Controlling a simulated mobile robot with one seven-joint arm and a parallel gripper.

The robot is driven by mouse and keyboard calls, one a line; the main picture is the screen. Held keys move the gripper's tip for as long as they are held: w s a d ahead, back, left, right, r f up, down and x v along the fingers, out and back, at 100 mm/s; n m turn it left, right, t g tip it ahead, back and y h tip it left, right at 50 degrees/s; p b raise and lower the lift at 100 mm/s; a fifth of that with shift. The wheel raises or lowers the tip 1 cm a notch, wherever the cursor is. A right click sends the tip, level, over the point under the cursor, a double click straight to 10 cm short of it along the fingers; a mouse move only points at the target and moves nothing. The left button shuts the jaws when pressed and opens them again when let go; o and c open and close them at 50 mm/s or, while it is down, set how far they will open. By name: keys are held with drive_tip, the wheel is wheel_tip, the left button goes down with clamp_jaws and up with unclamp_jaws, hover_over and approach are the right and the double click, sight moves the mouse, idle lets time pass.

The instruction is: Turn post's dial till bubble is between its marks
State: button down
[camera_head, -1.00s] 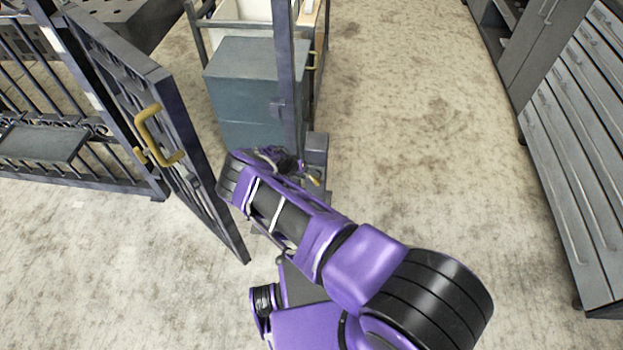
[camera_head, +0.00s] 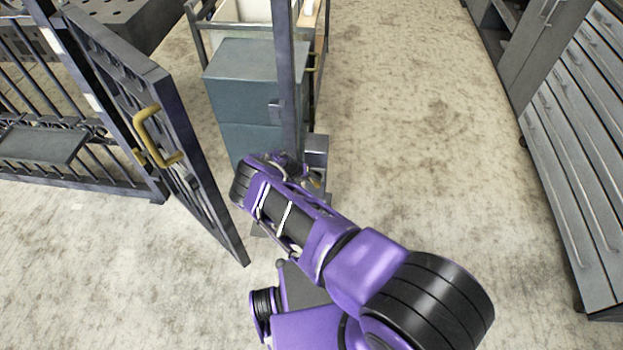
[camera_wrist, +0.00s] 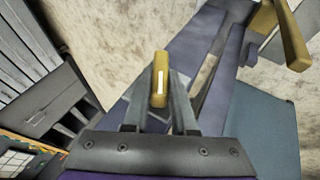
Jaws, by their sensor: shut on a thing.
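The post (camera_head: 284,75) is a dark upright bar standing in front of the teal cabinet in the head view. My gripper (camera_wrist: 160,92) shows in the wrist view, shut on a small yellow bar with a pale stripe (camera_wrist: 161,70). The bar looks like the grip of the dial, but the dial's face is hidden. In the head view my arm covers the gripper and the lower post. A grey block (camera_head: 316,150) shows beside the post there. I cannot make out the bubble or its marks in either view.
An open barred gate (camera_head: 165,130) with a yellow handle (camera_head: 150,130) stands close left of my arm. The teal cabinet (camera_head: 255,90) stands behind the post. Grey drawers (camera_head: 580,150) line the right side. The floor between is clear.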

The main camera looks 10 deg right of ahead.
drive_tip(key=shift+r, duration=0.1)
drive_tip(key=shift+d+r+m+t+y+p, duration=0.1)
drive_tip(key=shift+d+m+t+y+p, duration=0.1)
drive_tip(key=shift+y+p, duration=0.35)
drive_tip(key=shift+d+r+m+t+y+p, duration=0.1)
drive_tip(key=shift+t+y+p, duration=0.1)
drive_tip(key=shift+y+p, duration=0.35)
drive_tip(key=shift+s+d+f+m+t+y+p, duration=0.1)
drive_tip(key=shift+m+t+y+p, duration=0.2)
drive_tip(key=shift+y, duration=0.4)
drive_tip(key=shift+d+t+y+p, duration=0.1)
drive_tip(key=shift+y+p, duration=0.25)
drive_tip(key=shift+y, duration=0.35)
drive_tip(key=shift+a+y, duration=0.1)
drive_tip(key=shift+y, duration=0.2)
drive_tip(key=c, duration=0.7)
unclamp_jaws()
drive_tip(key=p+v, duration=0.3)
drive_tip(key=v, duration=1.4)
drive_tip(key=shift+s+p, duration=0.15)
drive_tip(key=shift+p, duration=0.25)
